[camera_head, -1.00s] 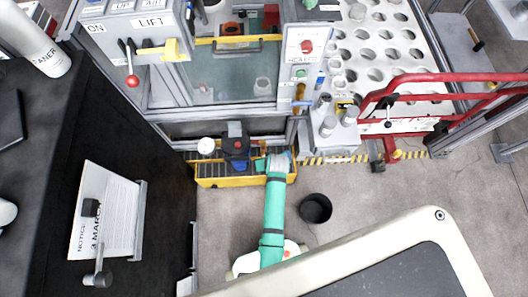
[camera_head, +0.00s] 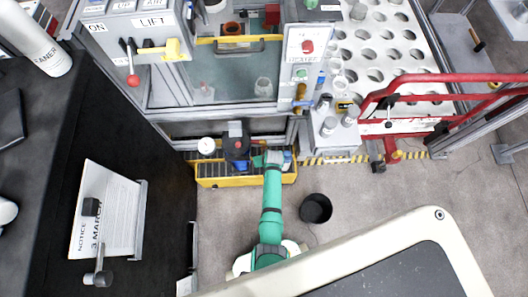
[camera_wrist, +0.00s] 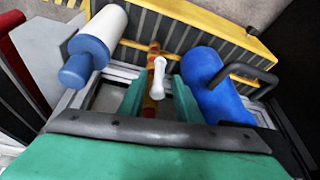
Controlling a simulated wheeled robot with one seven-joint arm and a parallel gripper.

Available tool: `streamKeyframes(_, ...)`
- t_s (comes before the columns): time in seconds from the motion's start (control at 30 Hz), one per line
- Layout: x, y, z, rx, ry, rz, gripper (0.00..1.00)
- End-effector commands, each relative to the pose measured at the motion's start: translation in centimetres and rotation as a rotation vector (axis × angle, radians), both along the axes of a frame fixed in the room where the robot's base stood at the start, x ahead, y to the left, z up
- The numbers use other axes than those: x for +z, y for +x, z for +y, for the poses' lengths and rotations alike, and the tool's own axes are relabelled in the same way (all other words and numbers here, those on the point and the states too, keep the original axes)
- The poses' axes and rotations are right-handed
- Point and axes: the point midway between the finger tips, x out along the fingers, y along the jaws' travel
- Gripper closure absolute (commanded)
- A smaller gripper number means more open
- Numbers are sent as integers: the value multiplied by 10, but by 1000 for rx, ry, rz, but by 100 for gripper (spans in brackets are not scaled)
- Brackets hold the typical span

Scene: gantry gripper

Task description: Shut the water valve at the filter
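My gripper (camera_wrist: 156,98) is open, its two green fingers apart. Between and just beyond them, in the wrist view, is a small white lever (camera_wrist: 158,75), which looks like the valve handle, on a red and yellow fitting (camera_wrist: 151,62). I see no finger closed on the lever; whether one touches it I cannot tell. A blue cylinder (camera_wrist: 213,85), perhaps the filter, lies close to the right finger. A white and blue cylinder (camera_wrist: 95,46) is to the left. In the head view my gripper (camera_head: 271,160) is over the right part of the yellow-edged tray (camera_head: 245,182) and hides the valve.
A black and blue unit (camera_head: 237,142) and a round white gauge (camera_head: 206,146) stand at the tray's left part. A black bucket (camera_head: 315,208) is on the floor to the right. In the wrist view a dark bracket (camera_wrist: 250,75) stands beside the blue cylinder.

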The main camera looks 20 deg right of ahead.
Motion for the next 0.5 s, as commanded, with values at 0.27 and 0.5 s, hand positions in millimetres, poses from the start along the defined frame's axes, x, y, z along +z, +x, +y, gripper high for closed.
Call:
streamKeyframes(0.27,-4,2,-1,-1,-1,-2,69)
streamKeyframes(0.5,-4,3,1,3,0,-1,98)
